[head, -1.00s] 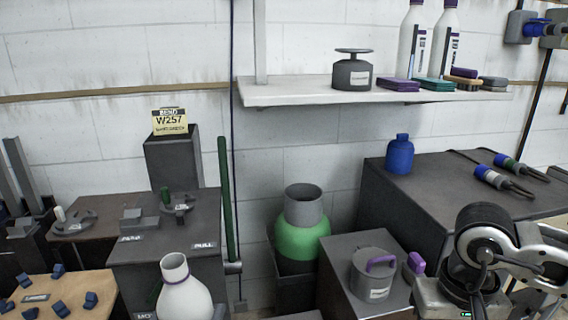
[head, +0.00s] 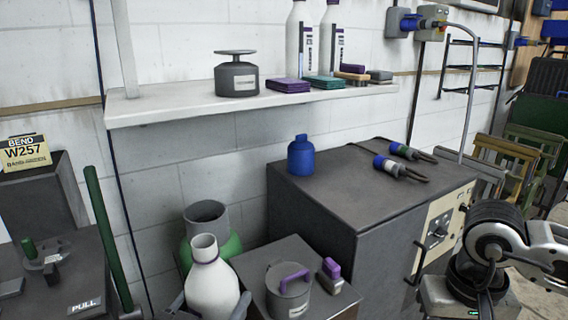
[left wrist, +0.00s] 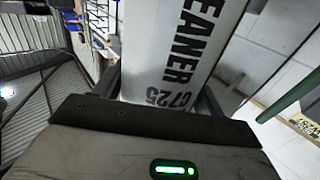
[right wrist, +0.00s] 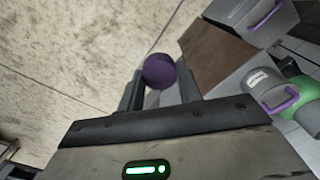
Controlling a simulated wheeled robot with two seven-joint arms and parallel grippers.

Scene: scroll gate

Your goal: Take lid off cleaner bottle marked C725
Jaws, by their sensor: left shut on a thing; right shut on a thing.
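The white cleaner bottle (head: 212,285) stands upright low in the head view, its grey neck open at the top with a purple ring below. My left gripper (head: 210,304) is shut around its body, with dark fingers on either side. In the left wrist view the bottle (left wrist: 170,50) shows the words "CLEANER C725" between the fingers (left wrist: 160,100). In the right wrist view my right gripper (right wrist: 160,95) is shut on a round purple lid (right wrist: 159,71), apart from the bottle. The lid and right fingers are not seen in the head view.
A grey canister with a purple handle (head: 289,293) and a small purple-topped item (head: 331,276) sit on a grey stand beside the bottle. A green container (head: 230,248) is behind it. A blue bottle (head: 301,157) stands on a dark cabinet (head: 375,200). A shelf (head: 180,106) runs above.

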